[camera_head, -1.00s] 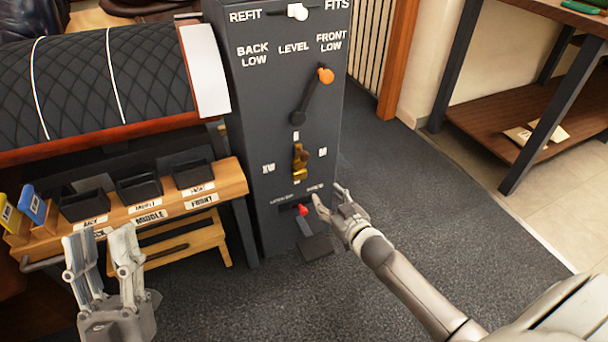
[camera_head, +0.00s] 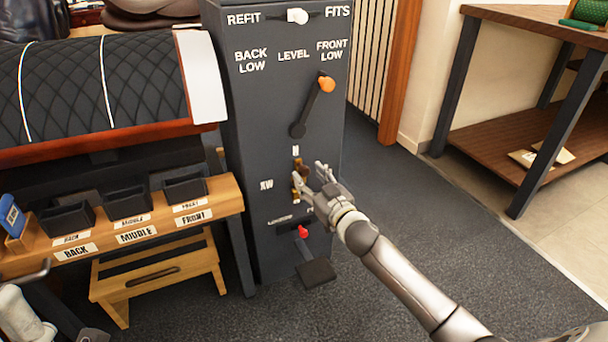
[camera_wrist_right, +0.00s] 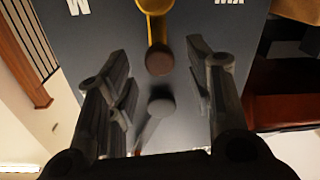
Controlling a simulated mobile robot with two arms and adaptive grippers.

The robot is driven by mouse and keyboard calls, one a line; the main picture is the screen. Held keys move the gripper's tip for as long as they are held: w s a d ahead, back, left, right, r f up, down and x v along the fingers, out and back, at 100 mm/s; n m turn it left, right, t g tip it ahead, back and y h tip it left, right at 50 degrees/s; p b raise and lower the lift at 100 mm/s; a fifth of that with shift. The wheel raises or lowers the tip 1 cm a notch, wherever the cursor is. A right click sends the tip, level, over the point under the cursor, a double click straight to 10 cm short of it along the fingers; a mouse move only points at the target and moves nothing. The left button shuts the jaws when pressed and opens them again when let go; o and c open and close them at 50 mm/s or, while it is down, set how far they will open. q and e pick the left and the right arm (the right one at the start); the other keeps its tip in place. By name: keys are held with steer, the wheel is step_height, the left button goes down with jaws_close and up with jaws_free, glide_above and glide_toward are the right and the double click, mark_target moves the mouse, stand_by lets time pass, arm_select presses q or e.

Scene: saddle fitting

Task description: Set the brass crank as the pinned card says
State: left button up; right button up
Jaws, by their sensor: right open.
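The brass crank (camera_head: 296,190) is on the front of the dark grey cabinet, among the letters N above and XW at left. It shows closer in the wrist view (camera_wrist_right: 158,22), which is upside down, with its dark round knob (camera_wrist_right: 160,60) toward the N side. My right gripper (camera_head: 310,174) is at the crank and partly hides it and the M mark. In the wrist view the open fingers (camera_wrist_right: 158,88) stand either side of the knob's line, with the knob just beyond them. I cannot make out a pinned card.
Above the crank is an orange-knobbed lever (camera_head: 313,104) pointing toward FRONT LOW. A white slider knob (camera_head: 297,15) is on top, a red-tipped lever (camera_head: 303,232) and pedal (camera_head: 316,273) below. A wooden bench (camera_head: 222,186) with black bins is left. Floor at right is clear.

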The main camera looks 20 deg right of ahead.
mark_target(306, 173)
steer(key=shift+w+a+b, duration=0.1)
steer(key=shift+w+b, duration=0.4)
steer(key=shift+w, duration=1.5)
steer(key=shift+c, duration=0.4)
jaws_close()
